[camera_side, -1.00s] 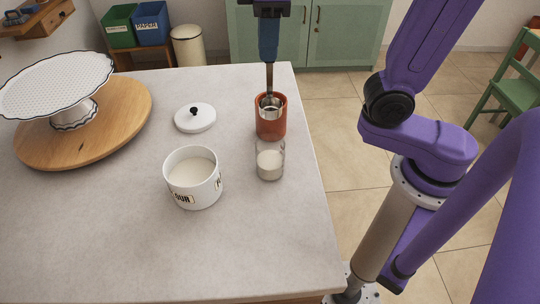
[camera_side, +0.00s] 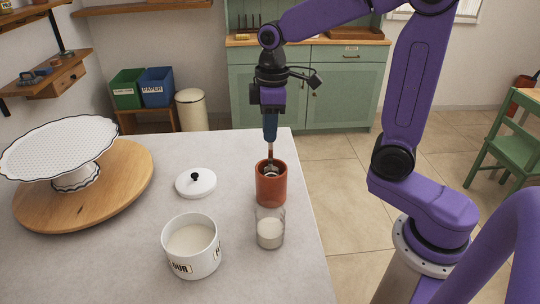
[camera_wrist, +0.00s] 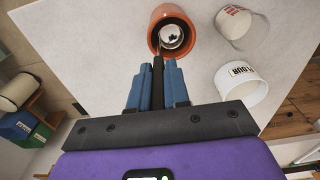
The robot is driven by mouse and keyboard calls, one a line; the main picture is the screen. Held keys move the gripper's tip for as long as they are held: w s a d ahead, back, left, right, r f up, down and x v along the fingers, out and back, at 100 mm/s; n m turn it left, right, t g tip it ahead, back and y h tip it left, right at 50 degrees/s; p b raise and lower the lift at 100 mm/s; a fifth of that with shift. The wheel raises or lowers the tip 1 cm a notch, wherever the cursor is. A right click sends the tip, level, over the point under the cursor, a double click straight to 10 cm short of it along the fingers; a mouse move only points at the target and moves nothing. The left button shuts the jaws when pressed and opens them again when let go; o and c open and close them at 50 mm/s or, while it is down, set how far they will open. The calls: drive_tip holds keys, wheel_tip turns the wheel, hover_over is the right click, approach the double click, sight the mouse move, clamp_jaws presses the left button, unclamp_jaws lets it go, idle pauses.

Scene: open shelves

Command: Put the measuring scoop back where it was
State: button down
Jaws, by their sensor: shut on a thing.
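The measuring scoop has a shiny metal bowl (camera_side: 271,171) and a thin handle. My gripper (camera_side: 270,141) is shut on the handle and holds the scoop upright, bowl down, over a terracotta-red pot (camera_side: 271,189). The bowl is within the pot's mouth, its lower part hidden by the front wall. In the wrist view, the bowl (camera_wrist: 172,37) shows inside the pot's rim (camera_wrist: 153,40), and the handle runs between the blue fingers (camera_wrist: 157,72). I cannot tell whether the bowl touches the pot's bottom.
A glass (camera_side: 270,233) of white powder stands just in front of the pot. A white flour canister (camera_side: 192,262) stands open, its lid (camera_side: 196,184) lying behind it. A cake stand (camera_side: 60,145) sits on a round board (camera_side: 120,190). The counter's right edge is close.

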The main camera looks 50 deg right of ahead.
hover_over(270, 166)
drive_tip(key=shift+w+f, duration=0.1)
drive_tip(key=shift+f, duration=2.55)
drive_tip(key=c, duration=1.1)
unclamp_jaws()
drive_tip(key=shift+f, duration=0.1)
drive_tip(key=r, duration=1.2)
drive_tip(key=shift+d+r, duration=0.15)
drive_tip(key=shift+d, duration=0.05)
drive_tip(key=s+f+n, duration=0.1)
drive_tip(key=s+f, duration=0.4)
drive_tip(key=s, duration=0.6)
drive_tip(key=s+f+n, duration=0.2)
drive_tip(key=s+f, duration=0.4)
drive_tip(key=s, duration=0.5)
drive_tip(key=shift+s+a, duration=0.25)
drive_tip(key=shift+s, duration=0.1)
